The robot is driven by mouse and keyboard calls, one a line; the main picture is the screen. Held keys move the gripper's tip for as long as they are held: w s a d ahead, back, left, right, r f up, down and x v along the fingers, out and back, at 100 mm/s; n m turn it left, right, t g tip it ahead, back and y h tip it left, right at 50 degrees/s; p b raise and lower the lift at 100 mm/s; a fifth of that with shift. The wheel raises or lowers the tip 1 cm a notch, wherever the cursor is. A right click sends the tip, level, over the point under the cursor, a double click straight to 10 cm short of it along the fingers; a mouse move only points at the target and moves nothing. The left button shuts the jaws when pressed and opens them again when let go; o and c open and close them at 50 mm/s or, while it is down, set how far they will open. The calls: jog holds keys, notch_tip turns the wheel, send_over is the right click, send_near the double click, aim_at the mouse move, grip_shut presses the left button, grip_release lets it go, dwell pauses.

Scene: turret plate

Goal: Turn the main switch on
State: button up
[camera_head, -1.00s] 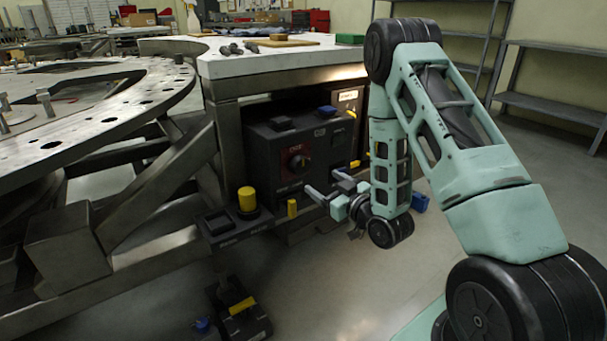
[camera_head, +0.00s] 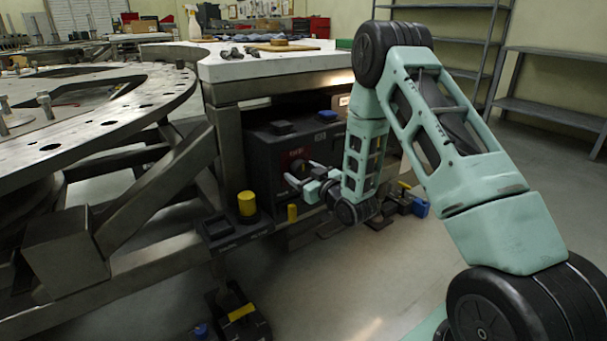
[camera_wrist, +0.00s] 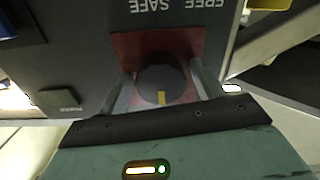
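A dark control box (camera_head: 262,150) stands under the white-topped table. On its front is a red plate (camera_head: 287,163); in the wrist view this plate (camera_wrist: 195,42) carries a round dark knob (camera_wrist: 160,84) with a yellow mark. The words FREE and SAFE appear upside down above it there. I cannot read a label that says main switch. My gripper (camera_head: 300,171) is at the front of this box. In the wrist view its two fingers (camera_wrist: 162,72) stand apart on either side of the knob, with gaps visible. Finger contact is unclear. The arm hides the box's right part.
A yellow button (camera_head: 247,203) on a dark box (camera_head: 218,228) and a small yellow piece (camera_head: 292,212) are left of my wrist. A pedal-like unit with a yellow bar (camera_head: 241,311) is on the floor. A blue part (camera_head: 420,207) is to the right. Metal frame beams stand left.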

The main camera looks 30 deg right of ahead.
jog(key=c, duration=0.7)
jog(key=m, duration=0.4)
jog(key=shift+m+p, duration=0.35)
jog(key=shift+m, duration=0.05)
jog(key=m+p, duration=0.1)
jog(key=m, duration=0.3)
jog(key=shift+a+m, duration=0.1)
jog(key=shift+m, duration=0.2)
jog(key=m+p, duration=0.2)
jog(key=m, duration=0.3)
jog(key=shift+r, duration=0.15)
jog(key=shift+a+m+p, duration=0.1)
jog(key=shift+m+p, duration=0.5)
jog(key=shift+m, duration=1.1)
jog(key=shift+s, duration=0.1)
